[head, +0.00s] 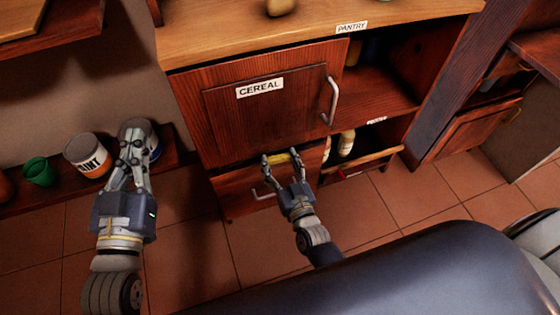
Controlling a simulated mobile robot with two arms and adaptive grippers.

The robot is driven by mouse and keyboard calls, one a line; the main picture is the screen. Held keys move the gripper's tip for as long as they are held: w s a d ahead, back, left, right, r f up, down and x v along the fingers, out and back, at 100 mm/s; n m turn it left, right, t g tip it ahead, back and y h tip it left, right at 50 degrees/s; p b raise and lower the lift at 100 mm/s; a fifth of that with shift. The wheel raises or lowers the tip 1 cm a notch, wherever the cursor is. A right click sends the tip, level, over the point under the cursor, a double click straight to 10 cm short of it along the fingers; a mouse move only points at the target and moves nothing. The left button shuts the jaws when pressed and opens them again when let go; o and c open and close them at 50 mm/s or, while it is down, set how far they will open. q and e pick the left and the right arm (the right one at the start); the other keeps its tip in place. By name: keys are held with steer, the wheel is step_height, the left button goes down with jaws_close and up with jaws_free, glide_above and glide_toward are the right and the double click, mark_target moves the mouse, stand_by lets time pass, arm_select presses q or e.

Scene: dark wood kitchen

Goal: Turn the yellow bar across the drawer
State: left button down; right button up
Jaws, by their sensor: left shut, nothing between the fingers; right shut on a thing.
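The yellow bar (280,158) is a small piece at the top edge of the closed wooden drawer (235,190), below the CEREAL door. My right gripper (281,156) is shut on the yellow bar, with one finger at each side of it. The fingers hide the bar's ends, and its exact angle is hard to tell. My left gripper (133,138) is shut and empty, off to the left in front of the low shelf.
The CEREAL door (265,100) is closed, with a metal handle at its right. An open drawer (365,163) juts out to the right. A paint can (86,152) and a green cup (39,172) stand on the low shelf near my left gripper.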

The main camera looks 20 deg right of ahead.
steer(key=shift+m, duration=0.7)
steer(key=m, duration=0.2)
steer(key=shift+f+m+p, duration=0.25)
steer(key=shift+m+p, duration=0.05)
arm_select(q)
step_height(320, 180, down, 4)
steer(key=g, duration=0.2)
arm_select(e)
steer(key=shift+f+m, duration=0.1)
steer(key=shift+m, duration=0.9)
arm_select(q)
step_height(320, 180, up, 8)
steer(key=t+b, duration=0.1)
steer(key=t, duration=0.3)
steer(key=shift+s+d+t+h+b, duration=0.15)
steer(key=shift+s+t+h+b, duration=0.15)
steer(key=shift+s+h+b, duration=0.15)
arm_select(e)
steer(key=shift+a+f+m, duration=0.15)
steer(key=shift+m, duration=1.7)
steer(key=shift+a+f+m, duration=0.2)
steer(key=shift+m, duration=1.7)
steer(key=shift+a+f+m, duration=0.15)
steer(key=shift+m, duration=1.7)
arm_select(q)
steer(key=shift+r, duration=0.1)
arm_select(e)
steer(key=o, duration=1.1)
steer(key=shift+c, duration=0.2)
